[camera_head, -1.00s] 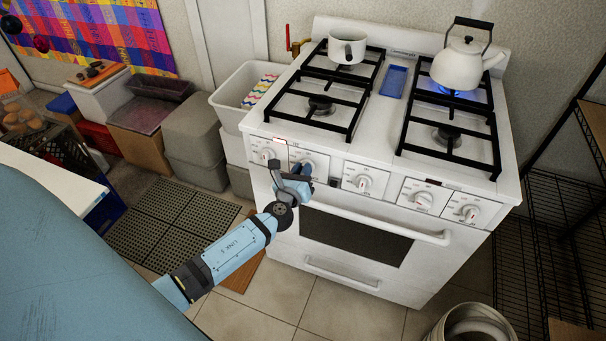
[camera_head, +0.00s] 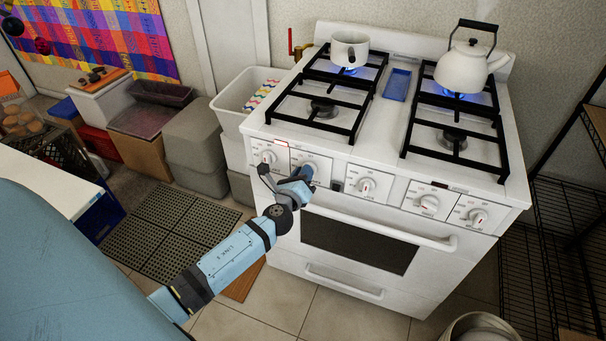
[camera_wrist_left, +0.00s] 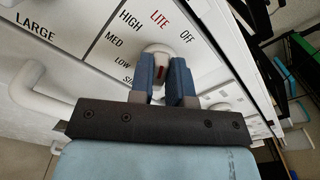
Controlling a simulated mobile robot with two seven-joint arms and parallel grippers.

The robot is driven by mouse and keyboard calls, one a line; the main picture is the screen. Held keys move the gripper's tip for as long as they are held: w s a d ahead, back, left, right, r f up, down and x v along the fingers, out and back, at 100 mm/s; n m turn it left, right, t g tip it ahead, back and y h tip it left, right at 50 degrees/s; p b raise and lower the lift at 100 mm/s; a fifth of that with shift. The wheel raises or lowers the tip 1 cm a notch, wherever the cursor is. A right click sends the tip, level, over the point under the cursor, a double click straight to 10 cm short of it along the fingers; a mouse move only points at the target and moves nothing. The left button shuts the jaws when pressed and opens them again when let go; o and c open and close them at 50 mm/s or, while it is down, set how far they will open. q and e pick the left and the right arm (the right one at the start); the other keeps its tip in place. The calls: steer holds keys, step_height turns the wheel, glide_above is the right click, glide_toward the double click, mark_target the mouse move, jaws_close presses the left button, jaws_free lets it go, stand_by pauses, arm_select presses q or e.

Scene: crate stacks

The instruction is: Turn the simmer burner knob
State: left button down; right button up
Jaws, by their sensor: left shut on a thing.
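The white stove (camera_head: 447,213) has a row of white knobs along its front. My left gripper (camera_head: 305,174) is at the second knob from the left (camera_head: 312,166). In the left wrist view its two blue fingers (camera_wrist_left: 167,70) are shut on this white knob (camera_wrist_left: 156,50), one on each side. The knob's red mark shows between the fingers. The dial panel reads OFF, LITE, HIGH, MED, LOW and a partly hidden "SI...". A blue flame (camera_head: 351,71) burns under the white pot (camera_head: 347,49) on the back left burner. My right gripper is not in view.
A white kettle (camera_head: 463,69) sits over a blue flame at the back right. The front burners show no flame. The oven handle (camera_head: 385,226) runs below the knobs. A wire shelf (camera_head: 545,225) stands right, and a white bin (camera_head: 240,95) left.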

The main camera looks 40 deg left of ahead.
arm_select(q)
steer(key=c, duration=1.1)
jaws_free()
steer(key=shift+s, duration=0.15)
steer(key=b+v, duration=0.1)
steer(key=v, duration=1.2)
steer(key=shift+s+f+b, duration=0.1)
steer(key=shift+s+b, duration=0.2)
